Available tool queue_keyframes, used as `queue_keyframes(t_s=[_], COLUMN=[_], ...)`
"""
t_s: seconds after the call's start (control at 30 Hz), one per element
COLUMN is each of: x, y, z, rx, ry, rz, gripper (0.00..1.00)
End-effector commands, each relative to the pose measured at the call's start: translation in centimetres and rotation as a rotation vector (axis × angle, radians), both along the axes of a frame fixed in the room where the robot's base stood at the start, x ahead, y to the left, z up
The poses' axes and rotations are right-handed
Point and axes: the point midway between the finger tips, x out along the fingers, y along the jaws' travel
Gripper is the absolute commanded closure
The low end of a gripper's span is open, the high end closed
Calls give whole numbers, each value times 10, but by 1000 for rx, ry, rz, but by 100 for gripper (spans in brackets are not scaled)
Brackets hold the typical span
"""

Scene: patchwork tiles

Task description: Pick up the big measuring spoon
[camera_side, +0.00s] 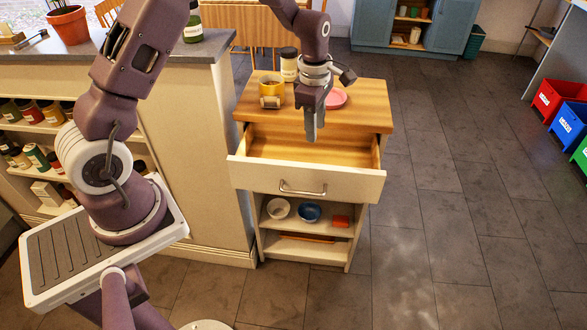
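I cannot make out a big measuring spoon anywhere in view. My gripper (315,134) points down over the pulled-out drawer (307,178) of a small wooden-topped cabinet, and its fingertips overlap the drawer's interior in the picture. The fingers are small and seen nearly edge-on, so I cannot tell whether they are open or shut. Nothing is visibly held. The visible part of the drawer floor looks bare; its near part is hidden behind the white front panel.
The shelf below holds a white bowl (279,208), a blue bowl (309,212) and an orange-red item (341,221). A counter (205,46) stands left.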

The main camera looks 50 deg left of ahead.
Motion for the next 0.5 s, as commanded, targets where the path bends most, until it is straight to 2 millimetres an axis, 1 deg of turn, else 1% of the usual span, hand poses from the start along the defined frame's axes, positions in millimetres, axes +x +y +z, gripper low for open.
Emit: queue_keyframes(t_s=[0.03,0.1,0.23,0.37,0.5], x=[4,7,9,7,2], y=[6,12,16,15,10], z=[-28,-56,-80,-98,-124], rx=[-5,-7,-7,-7,-9], ry=[30,52,68,70,70], rz=[98,212,300,304,303], gripper=[62,62,62,62,62])
